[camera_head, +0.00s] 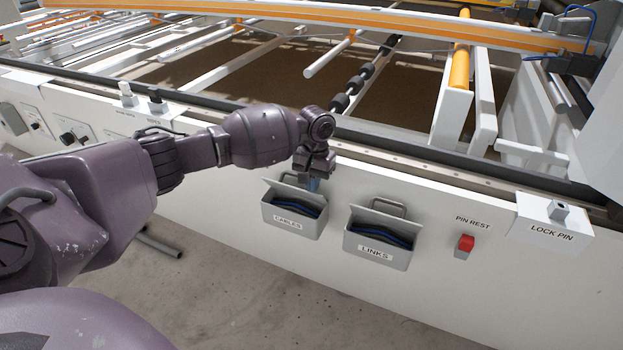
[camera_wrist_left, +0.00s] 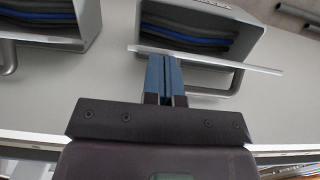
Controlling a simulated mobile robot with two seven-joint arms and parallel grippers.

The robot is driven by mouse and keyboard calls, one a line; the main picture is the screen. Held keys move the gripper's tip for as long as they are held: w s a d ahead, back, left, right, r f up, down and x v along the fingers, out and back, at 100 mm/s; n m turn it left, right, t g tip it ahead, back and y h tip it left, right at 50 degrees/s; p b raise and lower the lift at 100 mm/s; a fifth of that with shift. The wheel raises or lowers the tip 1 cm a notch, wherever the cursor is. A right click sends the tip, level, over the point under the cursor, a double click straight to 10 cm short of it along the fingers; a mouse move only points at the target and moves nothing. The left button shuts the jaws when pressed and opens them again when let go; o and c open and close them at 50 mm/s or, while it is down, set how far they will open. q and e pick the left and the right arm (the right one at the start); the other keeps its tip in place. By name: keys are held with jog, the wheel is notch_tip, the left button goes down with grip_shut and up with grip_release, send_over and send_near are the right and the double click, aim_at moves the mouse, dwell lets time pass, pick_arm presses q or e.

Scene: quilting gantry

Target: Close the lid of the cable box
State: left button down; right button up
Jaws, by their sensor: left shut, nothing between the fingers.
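The cable box (camera_head: 289,222), a grey bin labelled CABLES, hangs on the white side panel with dark and blue cables inside. Its lid (camera_head: 284,190) stands open, tilted up at the back. In the left wrist view the box (camera_wrist_left: 252,42) is at the top, and the lid (camera_wrist_left: 225,66) shows as a thin plate edge with a handle loop (camera_wrist_left: 238,82). My left gripper (camera_head: 313,184) is shut and empty at the upper right of the lid. Its blue fingertips (camera_wrist_left: 166,60) overlap the lid edge in the left wrist view; I cannot tell whether they touch. My right gripper is out of view.
A similar open box labelled LINKS (camera_head: 378,253) hangs just to the right. Further right are a red pin rest (camera_head: 465,244) and a LOCK PIN block (camera_head: 552,228). The gantry rail runs above the boxes. The floor (camera_head: 250,290) below is clear.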

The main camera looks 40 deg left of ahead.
pick_arm(q)
jog(key=shift+s+d+r+t+p, duration=0.2)
jog(key=shift+s+r+t+p, duration=0.2)
jog(key=shift+r+t+p, duration=0.4)
jog(key=s+d+f+t+y+p, duration=0.1)
jog(key=s+f+t+p, duration=0.4)
jog(key=f+t+p, duration=0.1)
jog(key=shift+f+t+y+p, duration=0.35)
jog(key=shift+f+p, duration=0.25)
jog(key=shift+p, duration=0.65)
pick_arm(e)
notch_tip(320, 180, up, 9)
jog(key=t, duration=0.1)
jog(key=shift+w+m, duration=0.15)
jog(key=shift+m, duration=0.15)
pick_arm(q)
jog(key=shift+f, duration=0.15)
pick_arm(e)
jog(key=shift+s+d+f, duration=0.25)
